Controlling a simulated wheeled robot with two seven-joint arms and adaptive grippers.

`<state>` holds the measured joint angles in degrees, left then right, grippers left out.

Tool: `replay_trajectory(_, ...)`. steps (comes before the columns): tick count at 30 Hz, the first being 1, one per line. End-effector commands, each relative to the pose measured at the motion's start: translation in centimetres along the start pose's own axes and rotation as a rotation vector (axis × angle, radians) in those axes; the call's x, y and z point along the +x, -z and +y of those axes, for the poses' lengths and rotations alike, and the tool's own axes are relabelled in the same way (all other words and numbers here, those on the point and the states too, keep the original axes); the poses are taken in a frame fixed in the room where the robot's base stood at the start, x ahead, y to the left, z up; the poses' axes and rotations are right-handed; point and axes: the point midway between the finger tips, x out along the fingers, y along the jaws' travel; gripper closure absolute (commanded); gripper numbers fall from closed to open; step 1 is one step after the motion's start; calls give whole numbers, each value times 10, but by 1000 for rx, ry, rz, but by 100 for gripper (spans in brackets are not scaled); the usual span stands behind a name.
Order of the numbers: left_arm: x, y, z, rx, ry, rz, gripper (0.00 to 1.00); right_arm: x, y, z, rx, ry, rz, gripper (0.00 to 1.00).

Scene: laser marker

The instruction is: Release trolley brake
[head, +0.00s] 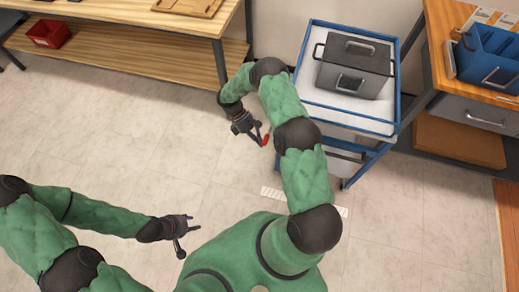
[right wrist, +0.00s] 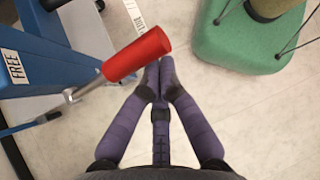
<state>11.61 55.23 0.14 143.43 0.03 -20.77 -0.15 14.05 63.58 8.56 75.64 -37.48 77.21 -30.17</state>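The blue trolley (head: 392,105) stands at the upper right in the head view. Its brake lever has a red grip (head: 266,140). In the right wrist view the red grip (right wrist: 138,54) sits on a metal rod from the blue frame (right wrist: 40,60), beside a "FREE" label (right wrist: 15,66). My right gripper (head: 260,137) is at the lever; in the right wrist view its fingertips (right wrist: 159,72) are together just below the red grip, with nothing seen between them. I cannot tell whether they touch it. My left gripper (head: 190,240) is open and empty, well away from the trolley.
A grey lidded box (head: 355,68) stands on the trolley. A wooden bench (head: 130,45) with a red bin (head: 48,33) is at upper left. A wooden desk (head: 440,50) with a blue crate (head: 490,58) is at right. The tiled floor (head: 130,140) between is clear.

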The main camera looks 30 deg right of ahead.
Motion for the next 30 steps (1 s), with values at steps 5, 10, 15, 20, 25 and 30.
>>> replay_trajectory(5, 0, 0, 0, 0, 0, 0, 60, -2, -2, 0, 0, 0, -1, 100)
replay_trajectory(10, 0, 0, 0, 0, 0, 0, 60, -3, -2, 0, 1, -1, -1, 100)
replay_trajectory(15, 0, 0, 0, 0, 0, 0, 60, -3, -3, 0, 1, -1, -1, 100)
replay_trajectory(20, 0, 0, 0, 0, 0, 0, 60, -3, -2, 0, 1, -2, -1, 100)
replay_trajectory(25, 7, 0, -2, 0, 0, 0, 60, 8, 8, -3, 0, -1, -2, 100)
replay_trajectory(30, 23, 1, -8, 0, 0, 0, 60, 34, 31, -10, -1, 3, -2, 100)
